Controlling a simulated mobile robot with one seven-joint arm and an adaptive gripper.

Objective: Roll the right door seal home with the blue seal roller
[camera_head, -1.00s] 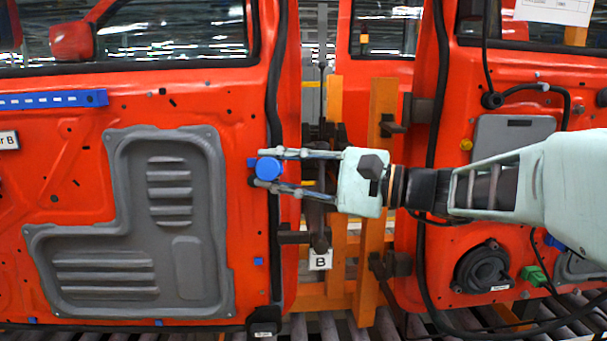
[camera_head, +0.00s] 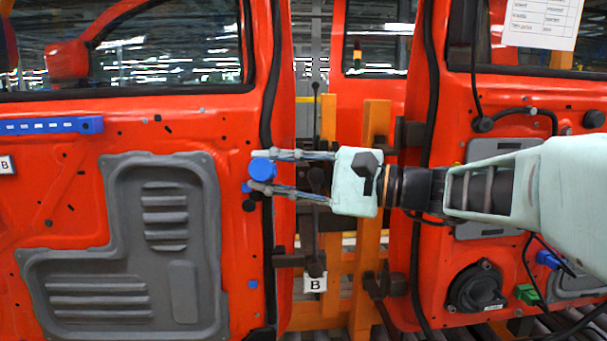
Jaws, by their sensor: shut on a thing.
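My gripper (camera_head: 259,170) reaches in from the right and is shut on the blue seal roller (camera_head: 263,168), which shows as a round blue piece between its fingertips. The roller overlaps the black seal (camera_head: 270,85) on the right edge of the left orange door (camera_head: 240,125). I cannot tell whether it presses on the seal. The seal shows above and below the roller, and the fingers hide part of it. Another black seal (camera_head: 432,80) runs down the left edge of the right orange door (camera_head: 400,270), behind my arm.
Orange posts (camera_head: 374,130) and dark brackets (camera_head: 310,258) stand in the gap between the doors, with a "B" tag (camera_head: 315,282) below. A grey panel (camera_head: 120,250) and a blue strip (camera_head: 50,126) are on the left door. Cables (camera_head: 480,80) hang on the right door.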

